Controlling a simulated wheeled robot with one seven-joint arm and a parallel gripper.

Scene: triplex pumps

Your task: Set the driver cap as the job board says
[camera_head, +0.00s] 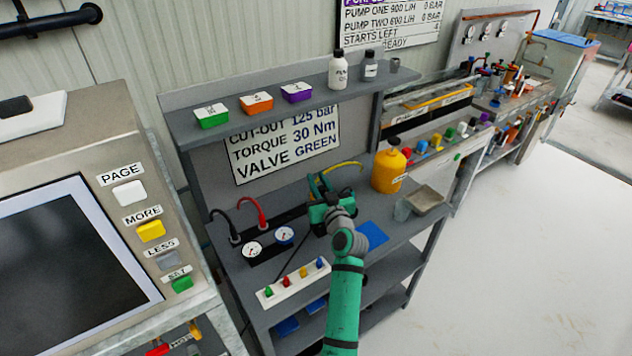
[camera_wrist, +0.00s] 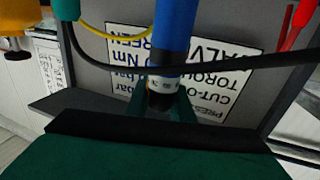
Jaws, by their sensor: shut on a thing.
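The job board (camera_head: 285,142) on the back wall of the bench reads "CUT-OUT 125 bar", "TORQUE 30 Nm" and "VALVE GREEN". My gripper (camera_head: 322,198) is over the middle of the bench, in front of the board. In the wrist view the board (camera_wrist: 200,82) appears upside down. There a blue cylinder, seemingly the driver's cap or handle (camera_wrist: 174,35), stands above a pale band with small marks (camera_wrist: 163,84) and a dark lower part. My green fingers (camera_wrist: 160,106) are shut around that lower part. The band's marks are too small to read.
A row of coloured knobs (camera_head: 292,284) and two dials lie at the bench's left. A yellow bottle (camera_head: 389,170), a grey tray (camera_head: 427,199) and a blue mat (camera_head: 372,236) are at the right. Green, orange and purple boxes sit on the shelf (camera_head: 320,93). A yellow hose crosses behind.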

